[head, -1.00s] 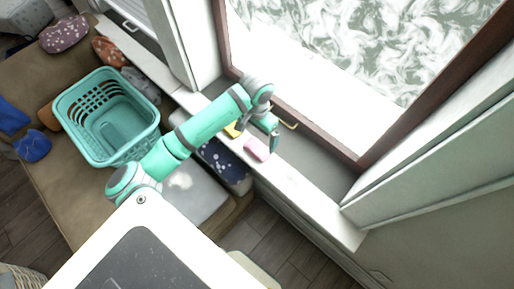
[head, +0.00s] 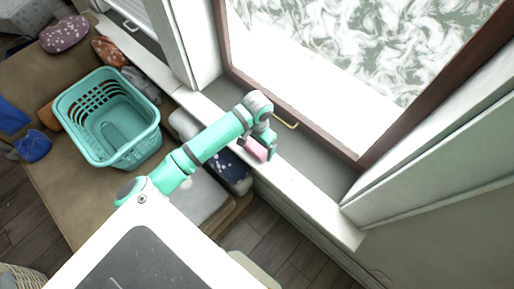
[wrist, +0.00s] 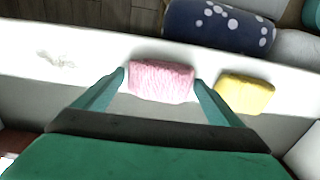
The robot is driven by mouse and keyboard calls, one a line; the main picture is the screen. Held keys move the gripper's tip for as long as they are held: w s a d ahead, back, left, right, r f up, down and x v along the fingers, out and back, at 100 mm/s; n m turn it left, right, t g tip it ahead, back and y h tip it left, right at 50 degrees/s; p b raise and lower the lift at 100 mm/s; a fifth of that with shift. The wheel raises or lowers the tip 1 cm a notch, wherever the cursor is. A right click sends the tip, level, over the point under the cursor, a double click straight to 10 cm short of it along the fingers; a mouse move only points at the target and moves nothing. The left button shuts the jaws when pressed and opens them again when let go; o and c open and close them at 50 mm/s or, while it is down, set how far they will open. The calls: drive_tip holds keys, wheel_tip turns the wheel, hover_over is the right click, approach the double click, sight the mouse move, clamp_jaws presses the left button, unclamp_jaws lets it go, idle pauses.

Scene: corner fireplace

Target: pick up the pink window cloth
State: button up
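The pink window cloth (wrist: 162,81) lies on the white window sill in the wrist view. It also shows in the head view (head: 256,150), partly covered by my arm's end. My gripper (wrist: 160,80) is open in the wrist view, with one finger at each side of the pink cloth. Small gaps seem to remain between the fingertips and the cloth. In the head view my gripper (head: 257,148) is over the sill at the cloth, its fingers partly hidden.
A yellow cloth (wrist: 245,93) lies close beside the right finger. A dark blue dotted cushion (wrist: 218,25) is beyond the sill (wrist: 60,52). A teal basket (head: 149,143) stands on the bench at left. The window frame with a brass handle (head: 286,121) is behind the gripper.

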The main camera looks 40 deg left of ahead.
sight(256, 146)
drive_tip(key=c, duration=0.5)
drive_tip(key=shift+c, duration=0.3)
drive_tip(key=shift+w, duration=0.1)
drive_tip(key=shift+w, duration=0.1)
drive_tip(key=shift+r, duration=0.2)
drive_tip(key=shift+a+r, duration=0.15)
drive_tip(key=shift+r, duration=0.1)
wheel_tip(256, 146, up, 2)
drive_tip(key=shift+r, duration=0.15)
drive_tip(key=s+d+r, duration=0.4)
drive_tip(key=s+r, duration=0.5)
drive_tip(key=s, duration=0.4)
drive_tip(key=shift+s+r, duration=0.35)
drive_tip(key=shift+r, duration=0.05)
